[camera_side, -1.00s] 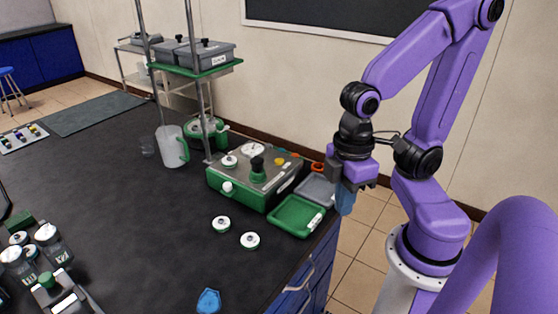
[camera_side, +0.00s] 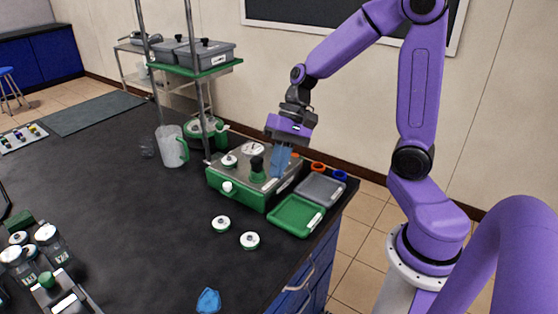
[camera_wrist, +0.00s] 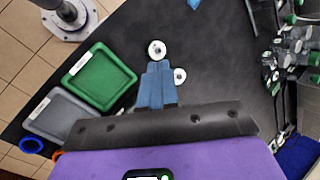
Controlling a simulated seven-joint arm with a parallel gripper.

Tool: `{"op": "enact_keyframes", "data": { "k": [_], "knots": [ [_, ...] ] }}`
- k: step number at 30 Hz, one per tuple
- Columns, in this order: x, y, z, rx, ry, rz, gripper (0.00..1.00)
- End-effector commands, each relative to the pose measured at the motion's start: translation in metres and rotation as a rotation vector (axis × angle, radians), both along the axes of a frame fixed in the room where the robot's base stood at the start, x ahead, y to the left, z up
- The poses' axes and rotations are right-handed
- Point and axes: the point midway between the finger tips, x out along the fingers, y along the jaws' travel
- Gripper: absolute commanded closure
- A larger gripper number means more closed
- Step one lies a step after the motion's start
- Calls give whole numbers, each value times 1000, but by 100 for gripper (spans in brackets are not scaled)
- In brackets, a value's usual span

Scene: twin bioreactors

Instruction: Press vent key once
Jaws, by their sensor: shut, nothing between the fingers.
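The green-and-grey control box (camera_side: 236,196) stands near the back right of the black bench in the side view. The coloured keys seen earlier there are mostly hidden behind my gripper, and I cannot tell which is the vent key. In the wrist view my closed blue fingers (camera_wrist: 158,66) show, but the box does not.
A green tray (camera_side: 296,217) and a grey tray (camera_side: 321,188) lie right of the box. Orange (camera_side: 318,166) and blue (camera_side: 340,175) rings are behind them. Two white caps (camera_side: 221,224) (camera_side: 250,240) lie in front. A steel post (camera_side: 202,110) rises behind the box's left.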

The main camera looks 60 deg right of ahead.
Motion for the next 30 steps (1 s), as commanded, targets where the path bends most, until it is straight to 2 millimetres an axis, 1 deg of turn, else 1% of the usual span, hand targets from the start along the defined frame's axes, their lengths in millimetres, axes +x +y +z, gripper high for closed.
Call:
{"op": "enact_keyframes", "data": {
  "k": [1,3,8,11,12,15,18,22,24,26,30],
  "knots": [
    [11,-9,-1,20,13,-78,100],
    [27,-21,-1,52,24,-182,100],
    [59,-54,-2,127,47,-424,100],
    [77,-80,-3,174,57,-575,100],
    [84,-91,-3,193,58,-636,100],
    [98,-119,-4,240,62,-780,100],
    [108,-145,-4,282,62,-901,100],
    [116,-171,-6,320,61,-1015,100],
    [118,-181,-6,335,59,-1054,100],
    [119,-186,-6,342,58,-1075,100],
    [120,-190,-6,350,57,-1095,100]
  ]
}}
